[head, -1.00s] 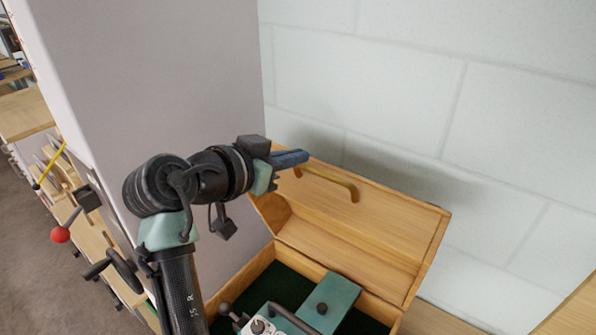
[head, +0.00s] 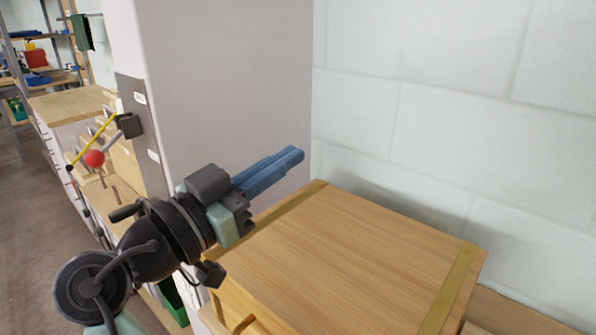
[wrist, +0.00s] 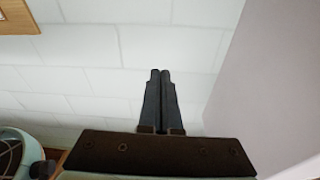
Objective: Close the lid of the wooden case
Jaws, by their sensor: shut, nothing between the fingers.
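The wooden case (head: 340,262) stands against the white block wall in the head view. Its lid is down, with the flat top and two brass-coloured strips showing. Part of a handle (head: 243,325) shows low on its front. The case's inside is hidden. My gripper (head: 296,157) is above the lid's back left corner, pointing up and right toward the wall. Its blue fingers are together, empty, and look clear of the case. In the wrist view my gripper (wrist: 160,75) shows dark fingers shut against the wall behind.
A pale grey pillar (head: 215,90) rises left of the case. A red-knobbed lever (head: 95,158) and a wooden bench (head: 70,102) are farther left. The white wall (head: 450,90) closes off the back. A bare wooden surface (head: 515,318) shows right of the case.

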